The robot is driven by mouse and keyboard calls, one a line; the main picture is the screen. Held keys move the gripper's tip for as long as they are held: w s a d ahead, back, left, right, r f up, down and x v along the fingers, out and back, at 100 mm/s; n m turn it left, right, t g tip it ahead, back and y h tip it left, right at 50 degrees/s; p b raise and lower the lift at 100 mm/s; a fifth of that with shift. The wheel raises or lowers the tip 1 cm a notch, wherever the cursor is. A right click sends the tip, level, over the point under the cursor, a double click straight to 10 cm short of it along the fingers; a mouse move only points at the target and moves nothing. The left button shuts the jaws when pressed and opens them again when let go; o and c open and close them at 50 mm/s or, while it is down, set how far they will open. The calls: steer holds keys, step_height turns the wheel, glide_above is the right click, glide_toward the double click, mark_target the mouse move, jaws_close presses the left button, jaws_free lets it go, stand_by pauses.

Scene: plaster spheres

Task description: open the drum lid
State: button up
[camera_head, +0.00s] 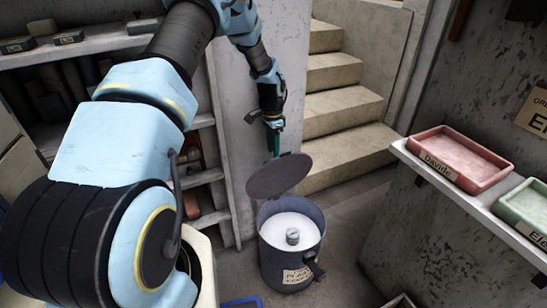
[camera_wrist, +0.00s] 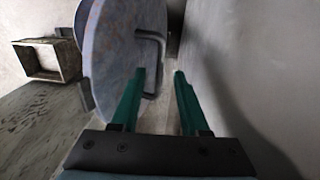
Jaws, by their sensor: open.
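The grey drum (camera_head: 277,258) stands on the floor at lower centre in the head view, with a paper label on its front. Its round lid (camera_head: 277,176) is raised and tilted above the rim, so the mouth shows white contents with a small grey cylinder (camera_head: 292,236) on top. My gripper (camera_head: 273,148) points down just above the lid's upper edge. In the wrist view the lid (camera_wrist: 112,50) stands on edge at left with a bar handle (camera_wrist: 152,38). Whether a finger touches the lid is unclear.
A wall (camera_head: 270,60) and concrete stairs (camera_head: 345,110) are behind the drum. A shelf at right holds a red tray (camera_head: 460,158) and a green tray (camera_head: 525,212). Shelving is at left. In the wrist view, a wall (camera_wrist: 255,60) runs close along the right and a box (camera_wrist: 47,60) is at left.

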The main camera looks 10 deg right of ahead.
step_height(320, 180, up, 7)
steer(key=shift+w, duration=0.2)
steer(key=shift+f, duration=0.1)
steer(key=shift+c, duration=0.2)
steer(key=shift+s, duration=0.1)
steer(key=shift+c, duration=0.8)
steer(key=s+m+t+y, duration=0.1)
steer(key=s+m, duration=0.1)
steer(key=s+d+m+t+b, duration=0.1)
steer(key=s+m, duration=0.2)
steer(key=s+d+r+m+t+y+b, duration=0.1)
steer(key=s+m, duration=0.1)
steer(key=shift+s+d+y, duration=0.2)
steer(key=shift+s+y, duration=0.1)
steer(key=shift+s, duration=0.05)
jaws_close()
steer(key=s+d+r+m+t+h+b, duration=0.1)
steer(key=s+r+m+t+b, duration=0.2)
steer(key=s+m, duration=0.8)
steer(key=w+a+f, duration=0.1)
steer(key=w+f, duration=0.5)
steer(key=w, duration=0.2)
steer(key=shift+w+a+f, duration=0.2)
steer(key=shift+a+f, duration=0.05)
steer(key=shift+f, duration=0.1)
